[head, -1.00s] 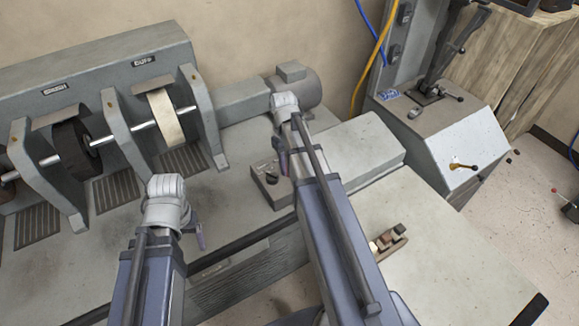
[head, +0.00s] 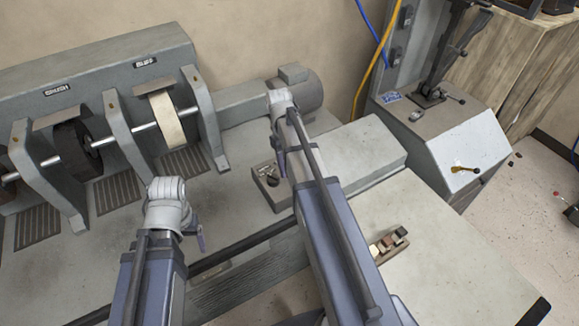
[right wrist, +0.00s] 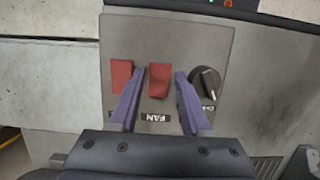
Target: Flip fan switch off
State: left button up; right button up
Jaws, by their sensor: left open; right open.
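In the right wrist view, a grey panel carries two red rocker switches. The fan switch (right wrist: 159,84) is the middle one, with an upside-down FAN label (right wrist: 156,117) just below it in the picture. My right gripper (right wrist: 161,73) is open and empty, its purple fingers on either side of the fan switch; contact cannot be told. In the head view my right gripper (head: 281,163) hangs beside the small control box (head: 267,194), and the switches are mostly hidden or too small. My left gripper (head: 201,240) is open and empty over the machine bench.
A second red switch (right wrist: 121,76) lies left of the fan switch and a black knob (right wrist: 205,82) right of it. Buffing wheels (head: 167,118) stand at the back left. A tray of small blocks (head: 388,242) lies on the bench at right.

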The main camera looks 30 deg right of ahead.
jog(key=p+v, duration=0.7)
jog(key=shift+r, duration=0.3)
jog(key=shift+w, duration=0.1)
jog(key=s+a+n+t, duration=0.1)
jog(key=s+a, duration=0.3)
jog(key=a, duration=0.3)
jog(key=s+a+n+t, duration=0.1)
jog(key=s+a, duration=0.4)
jog(key=a, duration=0.3)
jog(key=s+a+n+h, duration=0.1)
jog(key=s+a, duration=0.4)
jog(key=a, duration=0.3)
jog(key=shift+f+t, duration=0.3)
jog(key=shift+t, duration=0.1)
jog(key=shift+s+a, duration=0.1)
jog(key=shift+a, duration=0.05)
